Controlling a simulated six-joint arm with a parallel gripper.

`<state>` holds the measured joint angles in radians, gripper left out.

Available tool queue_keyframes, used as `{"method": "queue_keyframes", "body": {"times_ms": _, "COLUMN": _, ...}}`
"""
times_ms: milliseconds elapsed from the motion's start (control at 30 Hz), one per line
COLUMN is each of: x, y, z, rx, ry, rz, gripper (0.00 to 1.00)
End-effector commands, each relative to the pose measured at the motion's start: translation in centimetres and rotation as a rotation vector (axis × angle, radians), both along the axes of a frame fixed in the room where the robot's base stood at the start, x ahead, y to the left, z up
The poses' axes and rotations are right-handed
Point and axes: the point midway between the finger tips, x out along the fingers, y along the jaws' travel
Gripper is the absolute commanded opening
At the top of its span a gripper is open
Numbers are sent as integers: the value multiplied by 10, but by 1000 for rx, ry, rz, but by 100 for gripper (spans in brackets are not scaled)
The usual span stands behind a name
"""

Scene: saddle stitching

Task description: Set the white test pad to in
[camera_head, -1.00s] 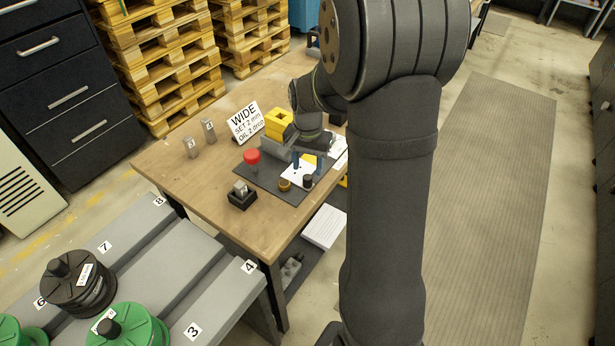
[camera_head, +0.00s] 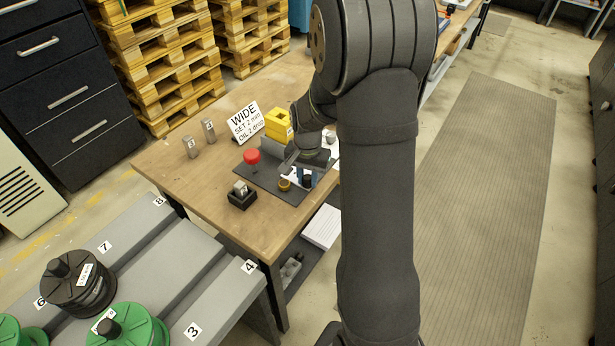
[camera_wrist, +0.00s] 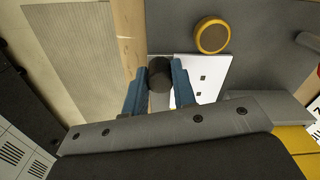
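The white test pad (camera_wrist: 205,75), a flat white sheet with small black squares, lies on the dark mat in the wrist view. In the head view it is mostly hidden behind my gripper. A dark round knob (camera_wrist: 160,75) stands at the pad's left edge in the wrist view; in the head view the knob (camera_head: 307,181) is partly covered. My gripper (camera_wrist: 160,82) is low over the mat, its two blue fingers on either side of the knob. I see no clear gap between fingers and knob, but cannot tell whether they grip it.
A brass-coloured ring-edged disc (camera_wrist: 212,36) is close beside the pad. A red knob (camera_head: 252,156), a yellow block (camera_head: 279,124), a sign (camera_head: 244,122) and a small black holder (camera_head: 242,197) stand nearby. The table's front left is clear.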

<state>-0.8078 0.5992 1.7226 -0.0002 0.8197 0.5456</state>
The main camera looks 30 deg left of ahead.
Motion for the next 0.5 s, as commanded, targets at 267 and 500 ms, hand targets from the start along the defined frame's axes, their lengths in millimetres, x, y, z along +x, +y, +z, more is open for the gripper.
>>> {"method": "queue_keyframes", "body": {"times_ms": 267, "x": 19, "y": 1, "z": 0, "rx": 1, "ry": -1, "rz": -2, "gripper": 0}}
{"method": "queue_keyframes", "body": {"times_ms": 500, "x": 46, "y": 0, "z": 1, "rx": 1, "ry": -2, "rz": -1, "gripper": 0}}
